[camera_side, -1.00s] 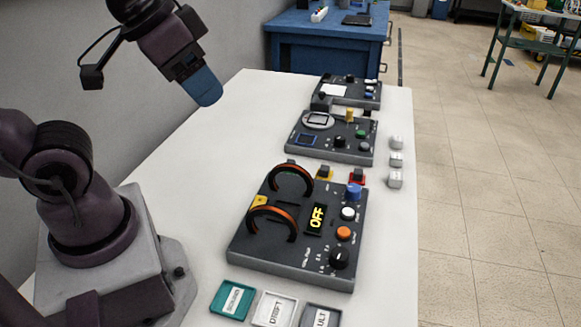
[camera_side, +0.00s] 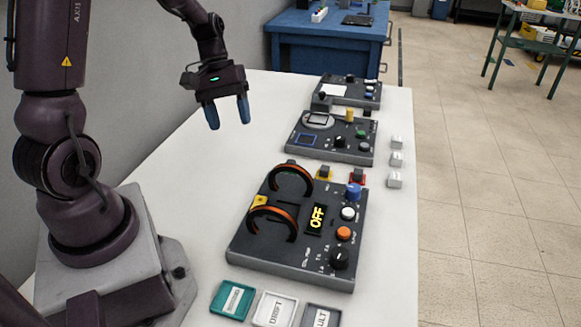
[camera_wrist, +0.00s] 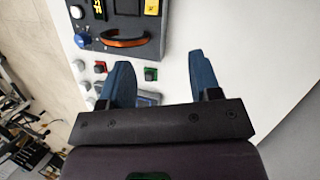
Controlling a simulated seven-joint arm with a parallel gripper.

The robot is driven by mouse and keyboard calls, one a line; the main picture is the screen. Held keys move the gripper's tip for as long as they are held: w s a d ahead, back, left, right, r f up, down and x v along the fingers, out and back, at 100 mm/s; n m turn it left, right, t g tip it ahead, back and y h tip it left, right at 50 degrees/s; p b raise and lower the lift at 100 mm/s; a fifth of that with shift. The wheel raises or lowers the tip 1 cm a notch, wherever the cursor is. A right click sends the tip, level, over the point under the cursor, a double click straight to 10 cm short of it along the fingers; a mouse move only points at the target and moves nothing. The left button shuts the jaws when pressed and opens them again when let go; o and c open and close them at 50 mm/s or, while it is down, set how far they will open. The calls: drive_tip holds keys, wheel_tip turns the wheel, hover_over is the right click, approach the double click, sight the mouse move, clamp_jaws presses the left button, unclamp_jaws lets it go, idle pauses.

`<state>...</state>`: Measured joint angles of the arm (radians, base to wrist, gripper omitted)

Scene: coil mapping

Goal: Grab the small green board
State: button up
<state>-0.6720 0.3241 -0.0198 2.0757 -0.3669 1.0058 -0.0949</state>
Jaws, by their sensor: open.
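The small green board (camera_wrist: 150,73) shows in the wrist view on the white table, with a dark part on top. It lies just beyond the edge of the coil unit and appears between my two fingers, a little nearer the left one. In the side view it is largely hidden behind the coil hoops. My gripper (camera_side: 229,117) hangs above the table, fingers pointing down, open and empty, well to the left of the board. Its two blue fingers also show apart in the wrist view (camera_wrist: 163,72).
The coil unit (camera_side: 254,246) with two upright hoops and an "OFF" display stands beside the board. A yellow board (camera_side: 325,173) and a red board (camera_side: 357,177) sit behind it. Labelled trays lie in front, white blocks at right. Table left of the units is clear.

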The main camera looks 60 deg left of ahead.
drive_tip(key=w+a+f+n+t+h, duration=0.1)
drive_tip(key=a+f+n+t, duration=0.1)
drive_tip(key=a+f+n, duration=0.1)
drive_tip(key=a+f+n+t+h, duration=0.2)
drive_tip(key=a+f+n, duration=0.2)
drive_tip(key=f, duration=0.4)
drive_tip(key=w+a+f+n+t+h, duration=0.1)
drive_tip(key=a+f+n+t+h, duration=0.1)
drive_tip(key=a+f+n, duration=0.2)
drive_tip(key=shift+w+f+n, duration=0.3)
drive_tip(key=shift+f+n, duration=0.4)
drive_tip(key=shift+f, duration=0.15)
drive_tip(key=shift+w+a+f+n+t, duration=0.5)
drive_tip(key=shift+w+a+n+t, duration=0.1)
drive_tip(key=shift+n+t, duration=0.9)
drive_tip(key=shift+t, duration=0.2)
drive_tip(key=w+a+r, duration=0.2)
drive_tip(key=shift+w, duration=0.35)
drive_tip(key=shift+w+d, duration=0.2)
drive_tip(key=shift+d, duration=0.05)
drive_tip(key=x, duration=0.7)
drive_tip(key=shift+r+x, duration=0.1)
drive_tip(key=shift+x, duration=1.25)
drive_tip(key=shift+r+x, duration=0.15)
drive_tip(key=shift+x, duration=1.2)
drive_tip(key=shift+d, duration=0.15)
drive_tip(key=c, duration=0.7)
drive_tip(key=shift+r, duration=0.1)
